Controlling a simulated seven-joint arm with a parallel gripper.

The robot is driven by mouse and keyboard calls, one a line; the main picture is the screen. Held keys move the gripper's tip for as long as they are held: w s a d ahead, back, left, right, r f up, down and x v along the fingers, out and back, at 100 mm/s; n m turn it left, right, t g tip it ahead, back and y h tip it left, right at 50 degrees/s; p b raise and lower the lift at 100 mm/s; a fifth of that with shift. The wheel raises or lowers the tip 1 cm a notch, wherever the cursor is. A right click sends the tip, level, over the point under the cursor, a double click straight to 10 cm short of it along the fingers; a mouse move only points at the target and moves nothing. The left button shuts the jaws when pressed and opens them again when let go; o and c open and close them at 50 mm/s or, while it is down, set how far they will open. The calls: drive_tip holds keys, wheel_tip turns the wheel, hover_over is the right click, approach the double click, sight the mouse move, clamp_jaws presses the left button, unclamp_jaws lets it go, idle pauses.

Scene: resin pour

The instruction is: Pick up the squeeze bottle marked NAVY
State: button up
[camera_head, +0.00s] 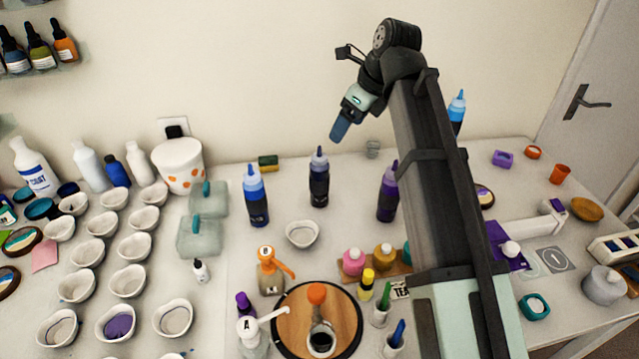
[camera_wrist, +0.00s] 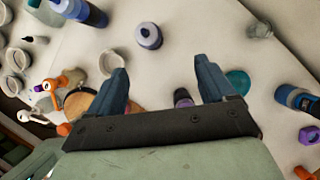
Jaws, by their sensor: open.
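Several squeeze bottles stand upright on the white table; I cannot read their labels. A very dark blue bottle (camera_head: 319,180), the most navy-looking, stands between a brighter blue bottle (camera_head: 256,198) and a purple bottle (camera_head: 388,195). Another blue bottle (camera_head: 457,110) is partly hidden behind my arm. My gripper (camera_head: 339,130) is open and empty in the air above the dark bottle's tip, near the wall. In the wrist view, the open fingers (camera_wrist: 161,80) point toward the table, and what looks like the dark bottle (camera_wrist: 148,37) is seen from above, beyond the fingertips and apart from them.
A white bowl (camera_head: 302,234) sits in front of the dark bottle. An orange-topped pump bottle (camera_head: 270,272) and a round wooden board (camera_head: 285,312) are nearer. Lidded tubs (camera_head: 199,237) and rows of bowls fill the left. A yellow-green sponge (camera_head: 268,162) lies by the wall.

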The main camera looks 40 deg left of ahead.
sight(322, 157)
drive_tip(key=x, duration=0.4)
drive_tip(key=s+x, duration=0.1)
drive_tip(key=x, duration=0.4)
drive_tip(key=s+a+x, duration=0.1)
drive_tip(key=x, duration=0.4)
drive_tip(key=shift+d+r, duration=0.1)
drive_tip(key=shift+r, duration=0.15)
clamp_jaws()
idle(0.7)
